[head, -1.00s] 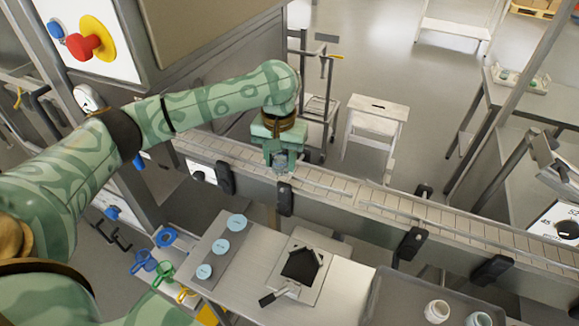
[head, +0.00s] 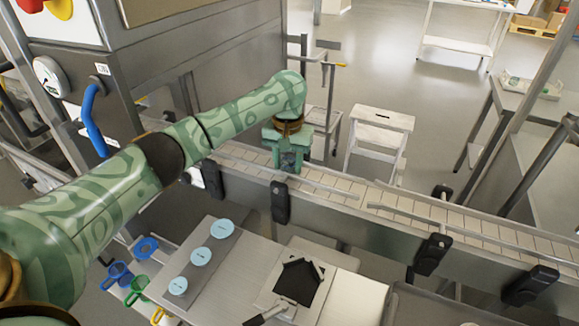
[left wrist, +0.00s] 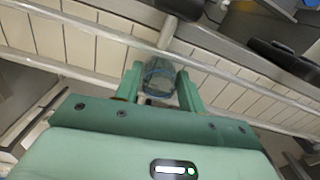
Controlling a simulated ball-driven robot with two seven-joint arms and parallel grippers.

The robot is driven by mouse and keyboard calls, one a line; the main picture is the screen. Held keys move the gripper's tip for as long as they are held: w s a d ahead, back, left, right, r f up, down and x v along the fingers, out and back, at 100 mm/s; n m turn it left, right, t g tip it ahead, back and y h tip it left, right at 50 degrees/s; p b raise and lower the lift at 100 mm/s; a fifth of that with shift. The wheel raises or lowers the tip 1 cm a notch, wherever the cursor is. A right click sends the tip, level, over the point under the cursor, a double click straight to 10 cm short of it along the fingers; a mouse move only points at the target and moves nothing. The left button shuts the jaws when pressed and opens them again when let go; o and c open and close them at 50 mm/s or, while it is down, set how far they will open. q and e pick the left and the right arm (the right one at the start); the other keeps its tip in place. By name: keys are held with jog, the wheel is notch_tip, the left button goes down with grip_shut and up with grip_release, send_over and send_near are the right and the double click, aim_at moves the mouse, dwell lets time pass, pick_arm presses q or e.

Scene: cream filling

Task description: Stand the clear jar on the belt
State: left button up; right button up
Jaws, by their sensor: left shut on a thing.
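The clear jar (left wrist: 158,80) shows in the left wrist view between the two green fingers of my left gripper (left wrist: 160,88). The gripper is shut on it. In the head view my left gripper (head: 289,164) points down over the conveyor belt (head: 340,187), near its front rail. The jar itself is hard to make out there, mostly hidden by the gripper. Belt slats show around the jar in the wrist view. I cannot tell whether its base touches the belt. My right gripper is not in view.
A metal rail (head: 345,193) runs along the belt, with black brackets (head: 280,203) on its front side. In front is a steel table with pale blue discs (head: 201,256) and a dark item on a board (head: 298,282). The belt right of my gripper is clear.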

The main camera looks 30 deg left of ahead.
pick_arm(q)
jog(key=shift+r, duration=0.2)
jog(key=o, duration=0.9)
jog(key=shift+s+r, duration=0.1)
jog(key=shift+o, duration=0.2)
notch_tip(320, 180, up, 12)
jog(key=p, duration=0.7)
